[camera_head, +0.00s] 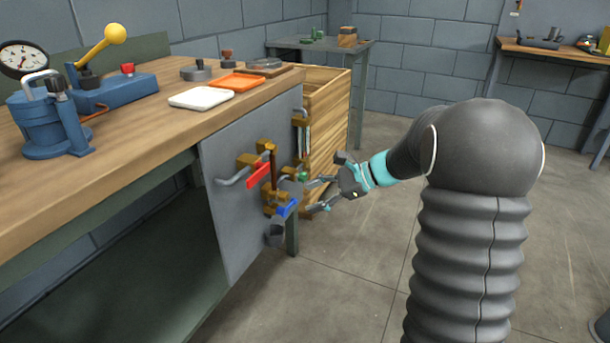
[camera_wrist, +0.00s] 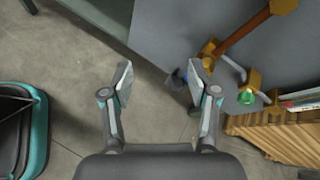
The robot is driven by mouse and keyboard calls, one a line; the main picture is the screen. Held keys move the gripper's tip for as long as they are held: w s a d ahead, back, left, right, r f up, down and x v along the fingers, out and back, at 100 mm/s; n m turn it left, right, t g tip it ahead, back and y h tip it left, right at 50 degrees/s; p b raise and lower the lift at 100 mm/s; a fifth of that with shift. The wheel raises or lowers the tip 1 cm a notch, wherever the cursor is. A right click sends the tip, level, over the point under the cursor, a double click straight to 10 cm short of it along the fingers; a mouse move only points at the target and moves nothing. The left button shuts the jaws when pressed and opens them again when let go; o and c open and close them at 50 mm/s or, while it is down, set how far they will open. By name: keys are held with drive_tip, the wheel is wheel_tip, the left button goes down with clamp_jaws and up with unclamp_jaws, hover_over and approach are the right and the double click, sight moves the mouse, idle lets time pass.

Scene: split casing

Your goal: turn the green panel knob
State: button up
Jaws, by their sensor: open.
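The green knob (camera_head: 303,176) sits on the grey upright panel (camera_head: 230,215), near the panel's right side, among brass fittings. In the wrist view the green knob (camera_wrist: 246,97) is to the right of my right finger, outside the gap between the fingers. My gripper (camera_head: 318,195) reaches in from the right, close in front of the panel. In the wrist view my gripper (camera_wrist: 161,82) is open, with bare floor behind most of the gap and nothing held. I cannot tell whether a finger touches any fitting.
A red lever (camera_head: 258,175) and a blue handle (camera_head: 288,207) stick out beside the knob. A wooden crate (camera_head: 328,140) stands just behind the panel's right edge. The workbench (camera_head: 130,130) bears a blue press and trays.

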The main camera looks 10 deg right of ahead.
drive_tip(key=w+d+f+m+t+y, duration=0.2)
drive_tip(key=w+d+f+m+t, duration=0.15)
drive_tip(key=w+d+m, duration=0.35)
drive_tip(key=m+t+y, duration=0.1)
drive_tip(key=m+t, duration=0.2)
drive_tip(key=t, duration=0.1)
approach(306, 178)
drive_tip(key=shift+g, duration=0.25)
drive_tip(key=p+x, duration=0.1)
drive_tip(key=x, duration=0.8)
drive_tip(key=shift+w+a+r+p, duration=0.1)
drive_tip(key=shift+w+r+p, duration=0.15)
drive_tip(key=shift+p, duration=0.1)
clamp_jaws()
drive_tip(key=shift+f+b, duration=0.1)
drive_tip(key=shift+b, duration=0.25)
